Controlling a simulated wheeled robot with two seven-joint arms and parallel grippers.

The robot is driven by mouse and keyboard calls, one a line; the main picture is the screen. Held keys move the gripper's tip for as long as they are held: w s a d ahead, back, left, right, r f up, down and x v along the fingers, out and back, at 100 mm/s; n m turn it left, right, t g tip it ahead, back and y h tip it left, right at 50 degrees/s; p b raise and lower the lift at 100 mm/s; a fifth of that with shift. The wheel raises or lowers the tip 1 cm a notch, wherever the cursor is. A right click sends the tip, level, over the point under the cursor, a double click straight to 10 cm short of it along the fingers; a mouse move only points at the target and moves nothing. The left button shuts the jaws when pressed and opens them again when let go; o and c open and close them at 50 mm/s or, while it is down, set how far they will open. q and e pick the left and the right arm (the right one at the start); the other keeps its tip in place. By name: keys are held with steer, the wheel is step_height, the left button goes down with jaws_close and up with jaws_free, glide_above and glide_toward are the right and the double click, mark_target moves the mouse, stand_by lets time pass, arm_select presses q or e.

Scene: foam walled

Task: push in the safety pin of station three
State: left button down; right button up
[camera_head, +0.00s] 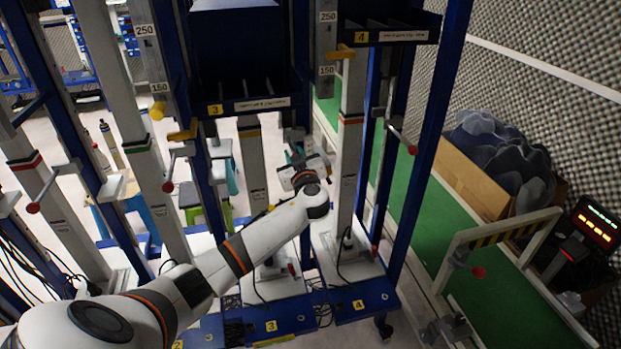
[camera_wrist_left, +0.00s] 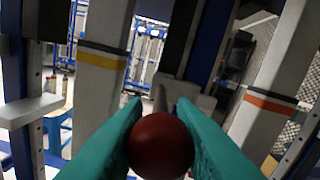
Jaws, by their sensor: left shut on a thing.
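Station three is marked by a yellow "3" label (camera_head: 215,110) on its dark upper box and another "3" label (camera_head: 271,325) on the blue base. My left gripper (camera_head: 294,153) reaches in beside the post with the yellow band (camera_head: 249,133). In the left wrist view its teal fingers (camera_wrist_left: 160,140) are shut on a red ball knob (camera_wrist_left: 161,146). A short rod (camera_wrist_left: 160,98) runs away behind the knob. The knob is hidden by my gripper in the head view. I cannot tell how far the rod is in. My right gripper is not in view.
Blue uprights (camera_head: 425,130) and a pale post with a red band (camera_head: 350,150) stand close right of my gripper. Station four has a "4" label (camera_head: 361,37).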

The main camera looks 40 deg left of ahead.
mark_target(288, 138)
arm_select(q)
steer(key=shift+b+x, duration=1.15)
steer(key=shift+x, duration=0.05)
steer(key=shift+b+x, duration=0.7)
steer(key=shift+x, duration=0.4)
steer(key=shift+r, duration=0.15)
steer(key=c, duration=1.6)
jaws_free()
steer(key=o, duration=0.4)
steer(key=shift+w+a, duration=0.1)
steer(key=shift+a, duration=0.05)
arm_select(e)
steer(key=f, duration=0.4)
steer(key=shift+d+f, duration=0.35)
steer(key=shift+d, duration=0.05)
